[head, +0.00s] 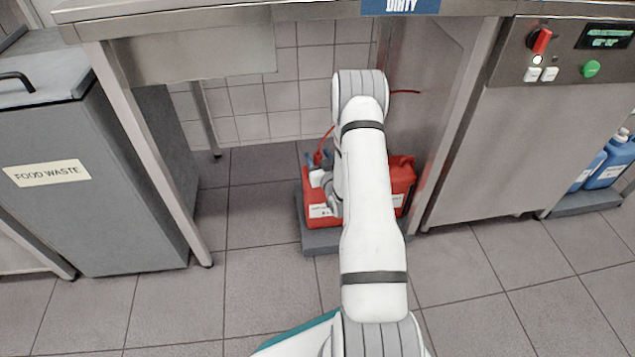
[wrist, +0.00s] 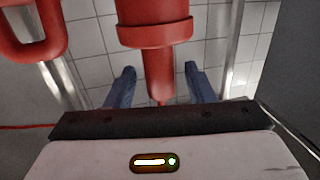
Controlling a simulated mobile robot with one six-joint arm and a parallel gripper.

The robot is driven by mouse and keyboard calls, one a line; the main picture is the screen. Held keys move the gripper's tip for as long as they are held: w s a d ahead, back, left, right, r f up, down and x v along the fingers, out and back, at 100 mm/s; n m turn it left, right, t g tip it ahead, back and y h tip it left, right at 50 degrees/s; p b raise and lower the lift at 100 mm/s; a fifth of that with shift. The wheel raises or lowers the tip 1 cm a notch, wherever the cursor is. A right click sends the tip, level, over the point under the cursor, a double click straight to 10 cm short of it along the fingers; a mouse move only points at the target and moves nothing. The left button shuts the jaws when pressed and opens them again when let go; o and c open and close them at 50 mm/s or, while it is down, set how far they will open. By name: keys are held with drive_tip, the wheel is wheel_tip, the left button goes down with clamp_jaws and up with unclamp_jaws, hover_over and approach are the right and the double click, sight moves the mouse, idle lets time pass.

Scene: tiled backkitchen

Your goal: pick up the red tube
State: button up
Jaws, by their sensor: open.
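The thin red tube (head: 326,136) rises from the red canister area on the left of my arm in the head view. A thin red line (head: 405,92) also shows right of my arm, by the machine's side panel. In the wrist view a red collar with a tapering red stem (wrist: 158,75) hangs from the top, and a thin red line (wrist: 22,127) runs at the left. My gripper (wrist: 161,82) is open, its blue fingers on either side of the stem, with gaps showing. In the head view my gripper (head: 316,160) is partly hidden by my arm.
Red canisters (head: 403,172) stand on a grey tray (head: 318,243) under the steel table (head: 200,52). A food waste bin (head: 90,170) stands left, the control-panel machine (head: 480,140) right. Table legs flank the space. Blue canisters (head: 607,165) stand far right.

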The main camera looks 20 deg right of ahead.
drive_tip(key=shift+w, duration=0.1)
drive_tip(key=shift+c, duration=0.2)
clamp_jaws()
